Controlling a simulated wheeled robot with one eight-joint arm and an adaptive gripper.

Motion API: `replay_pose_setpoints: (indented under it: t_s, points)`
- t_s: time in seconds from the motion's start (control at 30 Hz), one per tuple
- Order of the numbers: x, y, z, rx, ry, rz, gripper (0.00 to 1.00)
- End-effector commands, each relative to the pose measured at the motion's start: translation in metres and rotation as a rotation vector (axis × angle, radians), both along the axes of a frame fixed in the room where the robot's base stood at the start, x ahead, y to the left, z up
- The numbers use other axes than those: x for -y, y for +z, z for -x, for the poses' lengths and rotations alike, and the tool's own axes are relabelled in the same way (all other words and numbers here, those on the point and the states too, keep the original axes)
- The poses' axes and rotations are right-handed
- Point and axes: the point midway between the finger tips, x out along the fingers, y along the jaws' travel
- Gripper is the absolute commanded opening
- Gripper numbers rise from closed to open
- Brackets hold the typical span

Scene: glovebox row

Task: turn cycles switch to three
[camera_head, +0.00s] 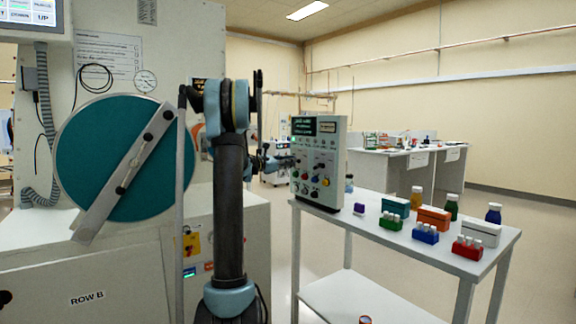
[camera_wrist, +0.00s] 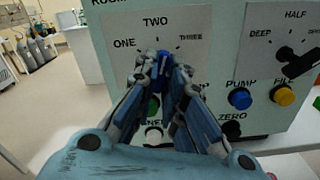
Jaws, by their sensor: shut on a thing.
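The grey-white control box (camera_head: 331,165) stands on the left end of the white table. In the wrist view its plate (camera_wrist: 118,28) carries a switch marked ONE, TWO and THREE. My gripper (camera_wrist: 160,62) is at this switch with its fingertips closed around the knob, just below the word TWO. A bit of dark blue (camera_wrist: 164,60) shows between the fingertips and seems to be the knob. The fingers hide most of it, so I cannot tell which mark it points to. In the head view my gripper (camera_head: 281,162) reaches the box's left side.
Near my fingers are a blue button (camera_wrist: 240,98) under PUMP, an orange button (camera_wrist: 284,95), a black button by ZERO, and a black knob (camera_wrist: 297,63) on the right plate. Bottles and colored racks stand on the table (camera_head: 375,222). A large teal disc door (camera_head: 95,150) is at left.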

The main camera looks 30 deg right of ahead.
Motion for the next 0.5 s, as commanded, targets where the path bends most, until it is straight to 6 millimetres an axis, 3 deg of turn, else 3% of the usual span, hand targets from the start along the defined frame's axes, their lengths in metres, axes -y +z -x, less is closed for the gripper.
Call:
replay_pose_setpoints:
  t_s: [0.27, 0.5]
  points:
    - [-0.0004, 0.0004, -0.0010, 0.053, 0.003, -0.003, 0.00]
    - [-0.0004, 0.0002, -0.0006, 0.202, 0.003, -0.015, 0.00]
